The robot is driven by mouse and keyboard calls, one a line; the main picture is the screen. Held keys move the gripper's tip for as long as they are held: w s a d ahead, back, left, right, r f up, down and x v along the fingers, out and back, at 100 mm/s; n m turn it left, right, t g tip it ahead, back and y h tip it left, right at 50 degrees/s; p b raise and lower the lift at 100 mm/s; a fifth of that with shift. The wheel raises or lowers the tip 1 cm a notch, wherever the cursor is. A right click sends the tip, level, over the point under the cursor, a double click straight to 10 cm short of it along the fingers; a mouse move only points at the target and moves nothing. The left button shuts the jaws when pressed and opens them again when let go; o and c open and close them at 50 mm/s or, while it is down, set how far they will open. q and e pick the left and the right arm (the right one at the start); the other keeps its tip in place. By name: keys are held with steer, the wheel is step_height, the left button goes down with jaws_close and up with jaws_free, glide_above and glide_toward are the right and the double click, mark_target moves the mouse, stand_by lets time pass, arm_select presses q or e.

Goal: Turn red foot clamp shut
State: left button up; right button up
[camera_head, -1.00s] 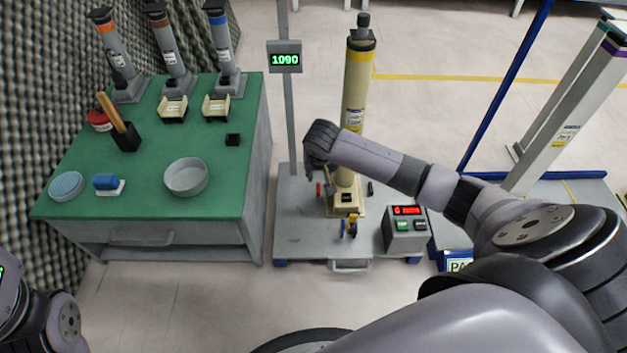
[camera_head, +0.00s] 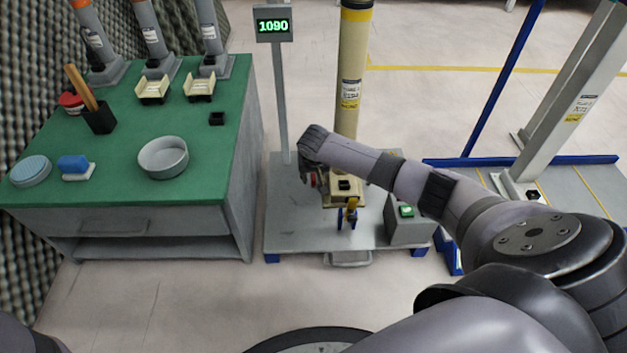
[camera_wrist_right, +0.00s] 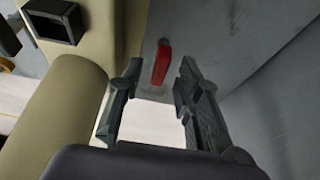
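The red foot clamp (camera_wrist_right: 161,63) shows in the right wrist view as a short red lever on the grey platform, beside the cream column foot. My right gripper (camera_wrist_right: 158,76) is open, one finger on each side of the lever in the picture. No contact shows, and I cannot tell how far beyond the fingertips the lever is. In the head view, my right gripper (camera_head: 311,178) points down left of the yellow column (camera_head: 351,75), and its fingers hide most of the clamp. My left gripper is out of view.
A post with a 1090 display (camera_head: 274,25) rises behind the gripper. The green bench (camera_head: 125,190) stands left.

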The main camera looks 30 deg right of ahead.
steer(key=shift+w+d+f, duration=0.1)
steer(key=shift+w+f, duration=0.05)
steer(key=shift+f, duration=0.15)
steer(key=shift+c, duration=0.2)
jaws_close()
